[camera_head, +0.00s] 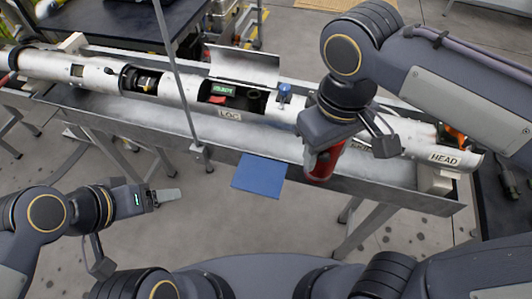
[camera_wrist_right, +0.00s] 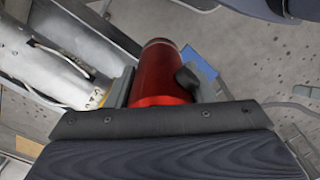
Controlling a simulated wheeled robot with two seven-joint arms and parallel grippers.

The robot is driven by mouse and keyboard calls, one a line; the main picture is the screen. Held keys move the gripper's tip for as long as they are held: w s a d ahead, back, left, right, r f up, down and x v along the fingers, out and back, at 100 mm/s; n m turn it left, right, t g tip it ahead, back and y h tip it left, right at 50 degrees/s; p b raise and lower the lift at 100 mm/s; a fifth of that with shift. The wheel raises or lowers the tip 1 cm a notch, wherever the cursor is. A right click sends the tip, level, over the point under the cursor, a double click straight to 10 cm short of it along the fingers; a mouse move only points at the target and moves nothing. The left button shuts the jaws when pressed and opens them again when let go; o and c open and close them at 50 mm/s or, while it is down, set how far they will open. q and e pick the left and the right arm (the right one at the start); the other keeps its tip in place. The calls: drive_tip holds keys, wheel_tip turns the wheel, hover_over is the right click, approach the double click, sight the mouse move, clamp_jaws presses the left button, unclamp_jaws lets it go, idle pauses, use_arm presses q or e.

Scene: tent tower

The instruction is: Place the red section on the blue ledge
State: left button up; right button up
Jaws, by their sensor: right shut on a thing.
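The red section (camera_head: 322,164) is a short, shiny red cylinder. It is between the fingers of my right gripper (camera_head: 343,148), over the front side of the trough. In the right wrist view the red section (camera_wrist_right: 160,75) stands out between the two fingers of the right gripper (camera_wrist_right: 158,88). The blue ledge (camera_head: 259,176) is a flat blue plate at the trough's front edge, left of the red section and apart from it. Part of the blue ledge (camera_wrist_right: 202,62) shows behind the red section. My left gripper (camera_head: 165,196) is at lower left, away from both, with nothing visible in it.
A long white tube (camera_head: 185,90) with open hatches and a "HEAD" label lies in a metal trough (camera_head: 240,140) on stands. A thin upright pole (camera_head: 177,70) rises left of the ledge. A raised hatch lid (camera_head: 243,66) stands mid-tube. The floor in front is clear.

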drive_tip(key=shift+w+a+f+p, duration=0.15)
drive_tip(key=shift+w+a+f, duration=1.15)
drive_tip(key=shift+a+f, duration=0.7)
drive_tip(key=shift+w+a+f+p, duration=0.2)
drive_tip(key=shift+w+a+f, duration=1.05)
drive_tip(key=shift+a+f, duration=0.7)
drive_tip(key=shift+w+a+f+p, duration=0.15)
drive_tip(key=shift+w+a+f, duration=1.3)
drive_tip(key=shift+f, duration=0.9)
drive_tip(key=shift+s+a, duration=0.15)
drive_tip(key=shift+f, duration=0.2)
drive_tip(key=o, duration=1.3)
drive_tip(key=shift+r, duration=0.1)
